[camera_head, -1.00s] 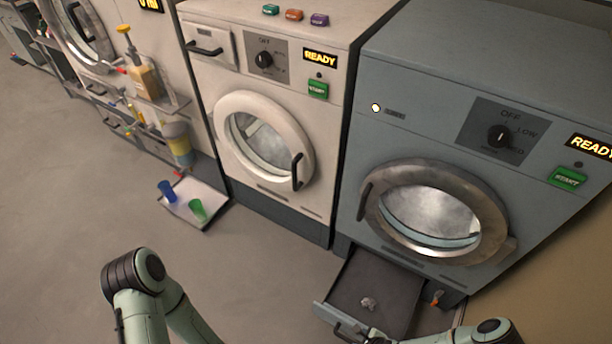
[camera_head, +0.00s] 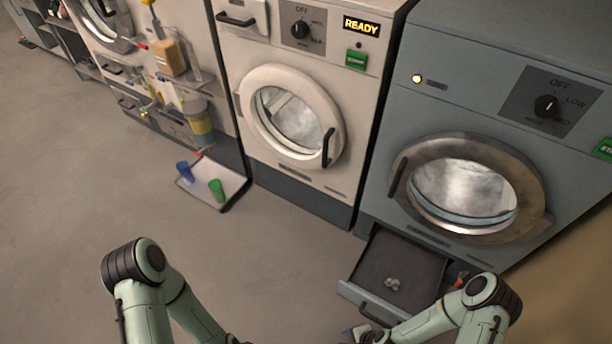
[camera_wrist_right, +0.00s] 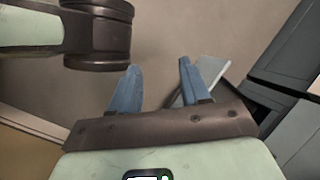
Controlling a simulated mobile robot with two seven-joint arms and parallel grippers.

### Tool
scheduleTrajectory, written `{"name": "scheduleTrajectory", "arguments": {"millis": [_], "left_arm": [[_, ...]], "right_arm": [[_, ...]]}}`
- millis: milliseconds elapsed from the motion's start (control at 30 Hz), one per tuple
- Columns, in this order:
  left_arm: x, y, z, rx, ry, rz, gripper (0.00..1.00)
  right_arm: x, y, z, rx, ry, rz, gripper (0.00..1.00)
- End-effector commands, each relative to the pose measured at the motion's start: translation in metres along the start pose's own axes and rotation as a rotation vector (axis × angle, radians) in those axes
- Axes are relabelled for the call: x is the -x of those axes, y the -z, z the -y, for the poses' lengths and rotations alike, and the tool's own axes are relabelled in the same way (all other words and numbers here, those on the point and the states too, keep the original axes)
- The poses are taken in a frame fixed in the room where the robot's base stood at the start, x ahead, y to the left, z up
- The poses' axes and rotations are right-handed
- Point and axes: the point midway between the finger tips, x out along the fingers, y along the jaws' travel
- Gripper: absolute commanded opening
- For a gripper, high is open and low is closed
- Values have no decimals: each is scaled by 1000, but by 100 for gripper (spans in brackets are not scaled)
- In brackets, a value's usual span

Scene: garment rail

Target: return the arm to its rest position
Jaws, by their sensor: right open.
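My right arm (camera_head: 450,318) comes in at the bottom right of the head view. Its gripper (camera_head: 362,335) is at the bottom edge, just in front of the open drawer and partly cut off. In the right wrist view the two blue fingers of my right gripper (camera_wrist_right: 158,68) stand apart with nothing between them, above bare floor. My left arm (camera_head: 150,285) shows at the bottom left of the head view, bent over the floor. Its gripper is outside the picture.
The grey machine's drawer (camera_head: 415,268) stands open with a small grey clump (camera_head: 392,283) in it. A white washer (camera_head: 300,165) stands beside it. The middle floor is clear.

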Motion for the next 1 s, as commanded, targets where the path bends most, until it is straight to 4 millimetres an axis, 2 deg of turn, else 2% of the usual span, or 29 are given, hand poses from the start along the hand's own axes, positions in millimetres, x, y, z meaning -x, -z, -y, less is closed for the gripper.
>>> {"name": "scheduleTrajectory", "arguments": {"millis": [33,100,367,400,500,800,900,1000], "left_arm": [[-12,2,4,1,0,-5,43],[-20,5,6,1,-1,-12,43],[-50,15,13,0,-6,-33,43],[-49,17,12,-1,-7,-38,43],[-19,9,4,-1,-5,-28,43],[38,1,-14,-3,-2,-1,43],[56,2,-21,-4,-2,5,43],[65,3,-24,-4,-1,7,43]], "right_arm": [[0,-9,-7,124,-31,16,46],[6,-20,-16,289,-70,38,46],[33,-49,-52,846,-190,130,46],[40,-52,-55,906,-202,143,46],[66,-59,-46,884,-201,145,46],[121,-75,-26,879,-215,168,46],[137,-78,-16,880,-216,172,46],[145,-80,-11,880,-218,174,46]]}}
